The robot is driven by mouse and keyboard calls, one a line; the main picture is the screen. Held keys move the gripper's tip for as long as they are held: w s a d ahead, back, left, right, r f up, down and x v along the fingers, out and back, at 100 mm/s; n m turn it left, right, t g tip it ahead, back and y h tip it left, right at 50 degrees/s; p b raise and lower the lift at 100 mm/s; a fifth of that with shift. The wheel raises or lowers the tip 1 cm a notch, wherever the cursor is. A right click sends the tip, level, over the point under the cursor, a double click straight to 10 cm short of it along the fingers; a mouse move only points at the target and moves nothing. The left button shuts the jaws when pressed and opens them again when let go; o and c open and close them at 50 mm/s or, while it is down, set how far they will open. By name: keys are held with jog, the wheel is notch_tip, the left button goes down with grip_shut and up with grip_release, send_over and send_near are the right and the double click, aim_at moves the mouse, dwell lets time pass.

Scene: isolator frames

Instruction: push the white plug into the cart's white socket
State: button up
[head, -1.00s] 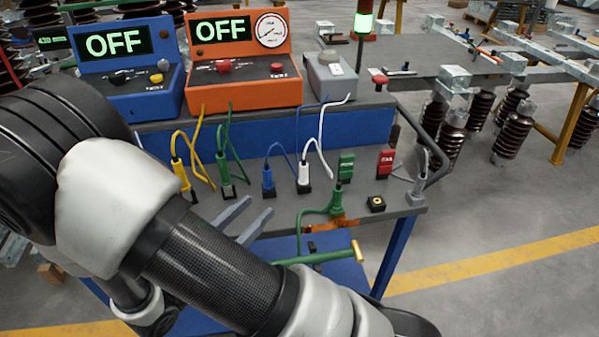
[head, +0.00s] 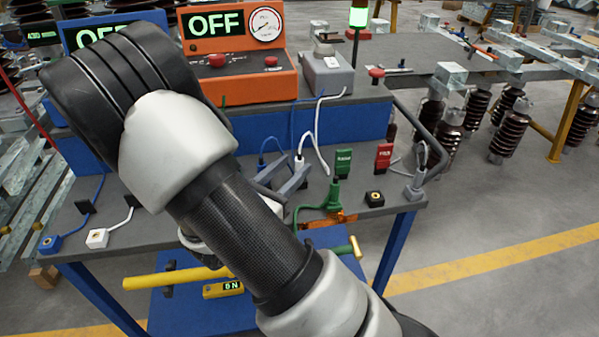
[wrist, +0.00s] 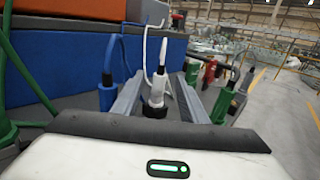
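The white plug (head: 299,162) stands upright on the cart's grey top, with a white cable rising from it. In the wrist view the plug (wrist: 157,90) sits between the two grey fingers of my gripper (wrist: 158,82), with a gap on each side. My gripper (head: 292,165) is open, and its fingers point toward the plug. The white socket (head: 97,238) is a small white block at the cart's front left corner, with a white cable behind it. My arm hides part of the cart top between the plug and the socket.
A blue plug (wrist: 106,93) stands just left of my gripper. A blue socket (head: 49,244) lies left of the white one. A green plug (head: 333,197), a red tag (head: 383,157) and a grey plug (head: 416,184) are to the right. An orange box (head: 240,65) stands behind.

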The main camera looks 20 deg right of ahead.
jog(key=shift+w+d, duration=0.3)
jog(key=shift+d, duration=0.1)
grip_shut()
jog(key=shift+r, duration=0.1)
notch_tip(320, 180, up, 10)
jog(key=p, duration=0.3)
jog(key=shift+p, duration=0.3)
jog(key=shift+a, duration=0.15)
